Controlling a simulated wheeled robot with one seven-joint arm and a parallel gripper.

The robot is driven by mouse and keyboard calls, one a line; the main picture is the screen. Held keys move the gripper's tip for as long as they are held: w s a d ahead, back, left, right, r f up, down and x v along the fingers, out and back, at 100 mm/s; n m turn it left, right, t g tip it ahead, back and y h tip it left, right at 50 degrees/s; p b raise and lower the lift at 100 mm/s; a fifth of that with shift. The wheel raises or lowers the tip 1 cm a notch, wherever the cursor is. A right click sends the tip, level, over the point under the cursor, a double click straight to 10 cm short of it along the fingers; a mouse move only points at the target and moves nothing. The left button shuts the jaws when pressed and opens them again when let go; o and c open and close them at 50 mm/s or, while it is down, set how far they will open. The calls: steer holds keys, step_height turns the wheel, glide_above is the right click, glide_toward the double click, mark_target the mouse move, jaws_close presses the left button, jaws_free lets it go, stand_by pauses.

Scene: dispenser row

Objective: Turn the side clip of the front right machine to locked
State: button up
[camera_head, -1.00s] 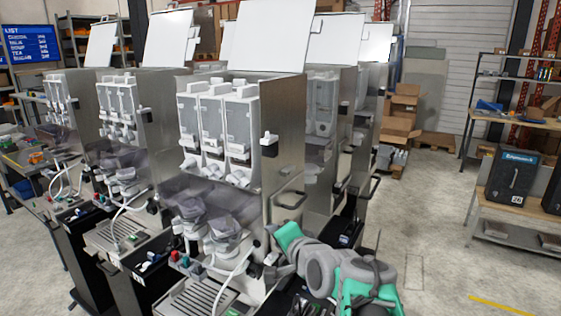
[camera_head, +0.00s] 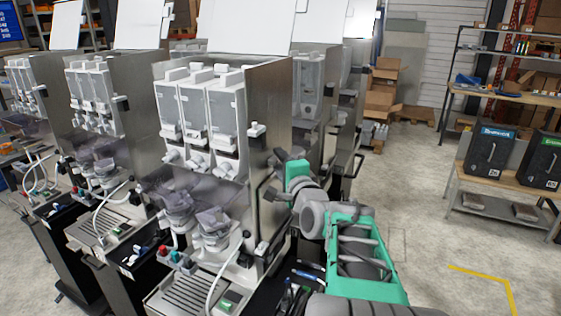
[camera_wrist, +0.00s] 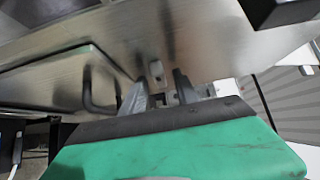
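The front right machine (camera_head: 268,110) stands in the middle of the head view, with a bare metal side panel facing right. A small white-and-black clip (camera_head: 257,133) sits high on that panel's front edge. Another small fitting (camera_head: 262,248) shows lower down. My gripper (camera_head: 276,183) is at the side panel, below and right of the upper clip. In the wrist view my gripper (camera_wrist: 160,90) is open, its two grey fingers apart close to the panel. A small pale piece (camera_wrist: 156,69) shows on the panel just beyond the fingertips. Contact cannot be told.
A black bar handle (camera_wrist: 90,92) is left of the fingers in the wrist view, and a dark block (camera_wrist: 285,10) is at upper right. More machines (camera_head: 135,110) stand left and behind. Floor (camera_head: 420,240) at right is clear up to a bench (camera_head: 500,183).

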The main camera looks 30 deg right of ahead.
jaws_close()
steer(key=shift+f, duration=0.1)
stand_by(0.4)
steer(key=shift+w+d+f+n+t+y+b, duration=0.35)
steer(key=shift+n+t+y+b, duration=0.65)
steer(key=shift+n+y+b, duration=3.25)
steer(key=shift+w+d+f+n+t+y+b, duration=0.1)
steer(key=shift+d+f+n+t+y+b, duration=0.9)
steer(key=shift+n+b, duration=5.7)
steer(key=shift+w+a+f+n+t+y+b, duration=0.2)
steer(key=shift+n+t+y+b, duration=0.8)
steer(key=shift+n+y+b, duration=4.8)
steer(key=m+h+b, duration=0.1)
steer(key=m, duration=0.1)
steer(key=m+h+b, duration=0.1)
steer(key=m+b, duration=0.1)
steer(key=m+h+b, duration=0.1)
steer(key=m+b, duration=0.1)
steer(key=shift+d+r+h, duration=0.1)
steer(key=shift+r+h, duration=0.15)
